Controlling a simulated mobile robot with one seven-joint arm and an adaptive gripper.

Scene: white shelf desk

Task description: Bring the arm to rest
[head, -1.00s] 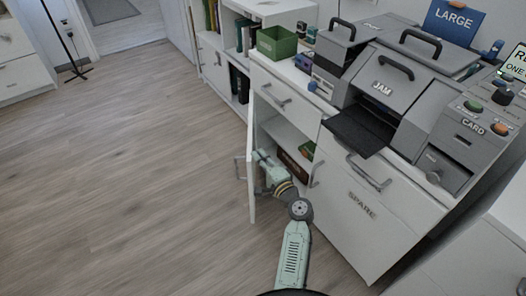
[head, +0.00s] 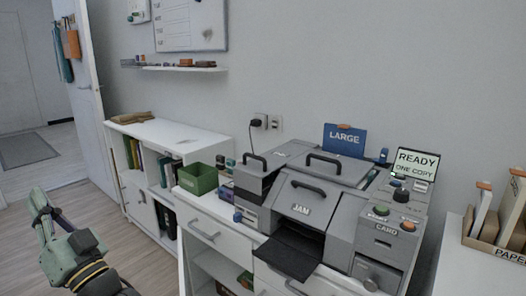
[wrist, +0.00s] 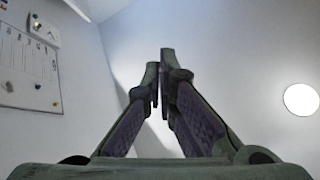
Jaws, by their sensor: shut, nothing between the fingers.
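My gripper (head: 42,212) is at the lower left in the head view, raised in the air to the left of the white desk and touching nothing. In the wrist view my gripper (wrist: 160,75) points upward, its two fingers together at the tips with nothing between them. Most of my arm is cut off by the bottom of the head view.
A grey printer (head: 320,205) with an open front tray stands on the desk, beside a green bin (head: 198,180). Its screen (head: 416,166) reads "READY ONE COPY". A low white bookshelf (head: 165,137) stands behind my gripper. Wooden floor (head: 140,258) shows around my arm.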

